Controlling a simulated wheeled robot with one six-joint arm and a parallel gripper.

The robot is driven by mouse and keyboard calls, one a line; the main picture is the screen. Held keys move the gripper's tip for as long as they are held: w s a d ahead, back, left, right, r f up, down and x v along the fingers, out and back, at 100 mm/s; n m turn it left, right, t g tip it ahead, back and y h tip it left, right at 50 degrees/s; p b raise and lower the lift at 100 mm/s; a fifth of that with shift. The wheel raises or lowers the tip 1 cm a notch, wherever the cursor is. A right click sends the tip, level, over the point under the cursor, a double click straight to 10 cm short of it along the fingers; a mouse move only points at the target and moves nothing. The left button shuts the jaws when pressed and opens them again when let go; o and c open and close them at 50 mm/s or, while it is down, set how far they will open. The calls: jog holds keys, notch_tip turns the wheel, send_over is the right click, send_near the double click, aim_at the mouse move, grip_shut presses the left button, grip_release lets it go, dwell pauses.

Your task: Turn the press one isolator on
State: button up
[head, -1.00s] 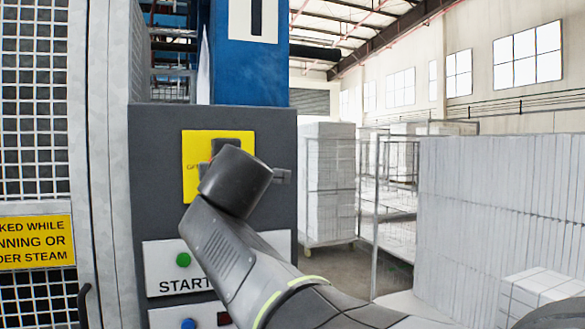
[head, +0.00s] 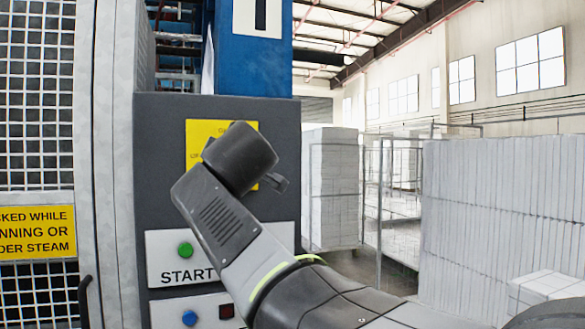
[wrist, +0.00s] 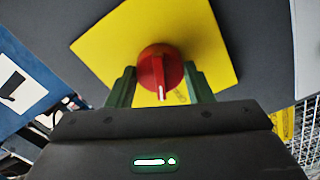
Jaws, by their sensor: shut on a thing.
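The press one isolator is a red rotary knob (wrist: 160,68) with a white pointer line, on a yellow plate (wrist: 185,30) in the wrist view. My gripper (wrist: 160,85) is shut on the knob, with one green finger on each side of it. The white line points toward the gripper's body in that view. In the head view the yellow plate (head: 200,130) is on the upper part of a dark grey panel (head: 155,180). My arm's wrist covers the knob and most of the plate's lettering there.
Below on the panel are a green START button (head: 185,249), a blue button (head: 189,318) and a dark red square (head: 226,311). A mesh guard (head: 40,120) stands left. White foam stacks (head: 490,210) and wire cages stand right.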

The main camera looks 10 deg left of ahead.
jog(key=m+b, duration=0.8)
jog(key=m, duration=0.4)
jog(key=shift+f+m, duration=0.15)
jog(key=shift+m, duration=0.15)
dwell(0.4)
jog(key=o, duration=1)
jog(key=shift+s, duration=0.1)
jog(key=b+v, duration=0.2)
jog(key=v, duration=1.1)
jog(key=shift+s+d+b, duration=0.2)
jog(key=shift+s+b, duration=0.1)
jog(key=shift+b, duration=0.1)
